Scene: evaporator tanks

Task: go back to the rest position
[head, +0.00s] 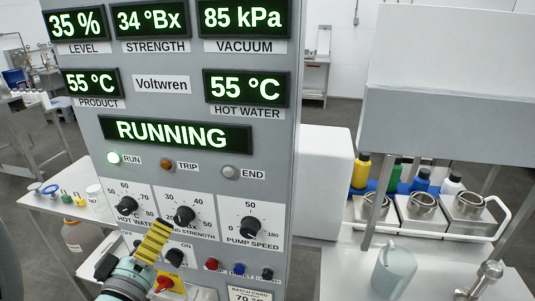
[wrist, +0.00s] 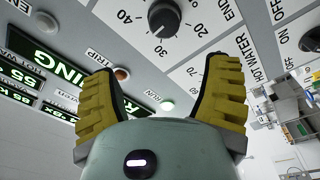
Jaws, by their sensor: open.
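My gripper (head: 153,240) is in front of the lower part of the grey control panel (head: 190,140), with its yellow fingers apart and nothing between them. In the wrist view the two ribbed fingers (wrist: 158,72) stand wide apart, facing the panel. The black end-strength knob (wrist: 163,18) lies beyond the fingertips; I see no contact. It also shows in the head view (head: 184,216), just right of the fingers. The display (head: 178,135) reads RUNNING, and the green RUN lamp (head: 113,158) is lit. My gripper hides part of the lower switch row.
A hot-water knob (head: 121,207) and pump-speed knob (head: 250,229) flank the end-strength knob. A red-and-yellow switch (head: 164,284) sits close below my gripper. On the right, a table holds a pale jug (head: 393,270), steel pots (head: 422,205) and bottles (head: 361,170).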

